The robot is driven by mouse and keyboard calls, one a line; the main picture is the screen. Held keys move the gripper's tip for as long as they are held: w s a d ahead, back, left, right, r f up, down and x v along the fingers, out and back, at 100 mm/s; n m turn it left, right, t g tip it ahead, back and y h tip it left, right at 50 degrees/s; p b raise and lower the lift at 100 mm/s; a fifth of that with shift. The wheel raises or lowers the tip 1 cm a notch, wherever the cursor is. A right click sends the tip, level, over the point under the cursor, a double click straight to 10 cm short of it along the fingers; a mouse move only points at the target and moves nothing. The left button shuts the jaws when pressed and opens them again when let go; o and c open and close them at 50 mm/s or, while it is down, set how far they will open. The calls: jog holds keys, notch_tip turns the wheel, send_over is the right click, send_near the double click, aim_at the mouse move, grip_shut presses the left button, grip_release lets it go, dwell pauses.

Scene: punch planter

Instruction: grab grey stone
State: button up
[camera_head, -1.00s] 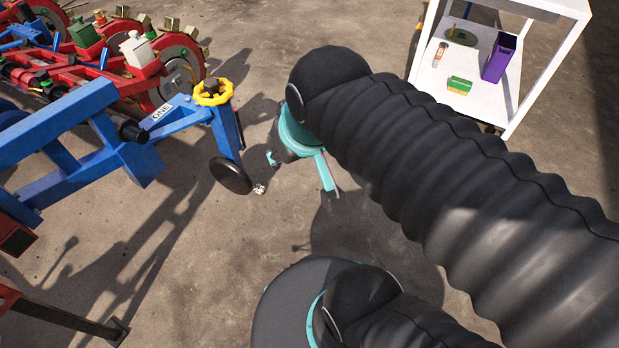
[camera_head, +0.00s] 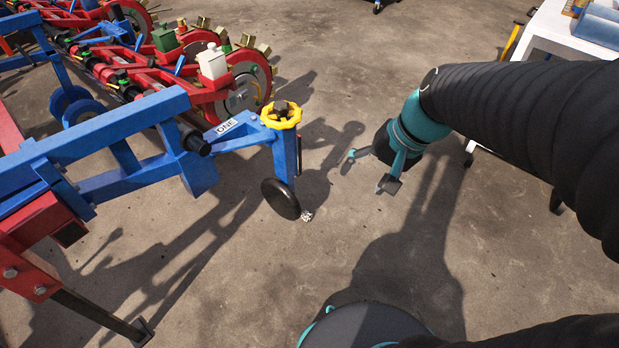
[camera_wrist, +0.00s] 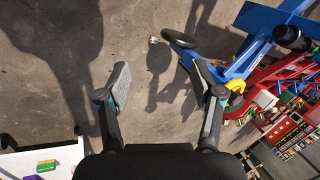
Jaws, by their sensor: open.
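The grey stone (camera_head: 306,215) is a small, pale, speckled lump on the concrete floor, right beside the black wheel (camera_head: 281,199) of the blue frame. In the wrist view the stone (camera_wrist: 154,40) lies beyond my fingertips, near the top middle, just left of the wheel. My gripper (camera_head: 368,170) hangs above the floor to the right of the wheel and stone in the head view. In the wrist view my gripper (camera_wrist: 158,82) is open with nothing between its fingers.
The blue frame (camera_head: 120,125) with its yellow handwheel (camera_head: 281,115) stands close to the stone's left. Red planter units (camera_head: 205,75) stand behind it. A white table (camera_head: 570,35) is at the upper right. Bare floor lies to the right of the stone.

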jog(key=w+a+f+m+y+b, duration=0.1)
jog(key=w+a+f+m+y, duration=0.3)
jog(key=w+f, duration=0.65)
jog(key=w+a+f+m+y+b, duration=0.15)
jog(key=w+f+m+y, duration=0.4)
jog(key=f, duration=0.75)
jog(key=w+d+f+m+t, duration=0.1)
jog(key=w+f+m+t, duration=0.35)
jog(key=f, duration=0.95)
jog(key=m+t+h, duration=0.1)
jog(key=m+h, duration=0.1)
jog(key=m, duration=0.5)
send_near(308, 215)
jog(key=v, duration=0.3)
jog(key=shift+s, duration=0.4)
jog(key=shift+f, duration=0.2)
jog(key=shift+h, duration=0.25)
jog(key=b+x, duration=0.1)
jog(key=x, duration=0.6)
jog(key=shift+w+a+f, duration=0.1)
jog(key=shift+w+a, duration=0.1)
jog(key=shift+a, duration=0.05)
jog(key=shift+w+r+x, duration=0.1)
jog(key=shift+r+x, duration=0.1)
jog(key=shift+x, duration=1.3)
jog(key=shift+w+r+x, duration=0.1)
jog(key=shift+r+x, duration=0.1)
jog(key=shift+x, duration=1.25)
grip_shut()
